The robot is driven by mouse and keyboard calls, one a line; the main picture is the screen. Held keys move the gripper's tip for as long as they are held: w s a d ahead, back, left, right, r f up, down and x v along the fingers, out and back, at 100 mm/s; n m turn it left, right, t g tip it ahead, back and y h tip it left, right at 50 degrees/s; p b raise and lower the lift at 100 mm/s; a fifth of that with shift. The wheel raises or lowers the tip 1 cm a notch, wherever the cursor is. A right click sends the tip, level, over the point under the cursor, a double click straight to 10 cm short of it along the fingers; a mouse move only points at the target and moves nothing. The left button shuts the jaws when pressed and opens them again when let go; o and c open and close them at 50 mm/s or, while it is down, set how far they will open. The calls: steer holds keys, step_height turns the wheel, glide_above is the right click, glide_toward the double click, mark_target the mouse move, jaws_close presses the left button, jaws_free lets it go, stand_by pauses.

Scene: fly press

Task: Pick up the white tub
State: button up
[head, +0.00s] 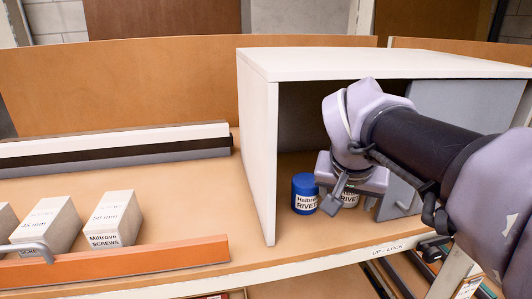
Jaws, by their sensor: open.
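A pale tub (350,201) with a "RIVE…" label stands inside the white cabinet. Its top is hidden behind my gripper, and only part of its lower front shows; it looks like the white tub. My gripper (352,203) is open at the cabinet's front, with its fingers pointing down on either side of the pale tub in the picture. I cannot tell whether they reach around it or hang in front of it. A blue tub (305,194) with a white rivets label stands upright just left of the pale one.
The white cabinet (258,150) has a side wall left of the tubs and a top above them. A grey sliding door (400,195) with a handle covers its right part. Screw boxes (115,218) stand at left behind an orange strip (130,262). The shelf between is clear.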

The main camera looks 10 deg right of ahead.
mark_target(351, 200)
steer(key=w+d, duration=0.1)
steer(key=w, duration=0.1)
steer(key=w+d+p, duration=0.1)
steer(key=w+d, duration=0.1)
steer(key=shift+w, duration=0.15)
steer(key=x, duration=0.3)
steer(key=shift+w+f, duration=0.1)
steer(key=shift+w, duration=0.35)
steer(key=shift+s+a, duration=0.1)
steer(key=shift+s, duration=0.25)
steer(key=shift+c, duration=1.2)
steer(key=shift+s, duration=0.1)
steer(key=c, duration=0.3)
jaws_close()
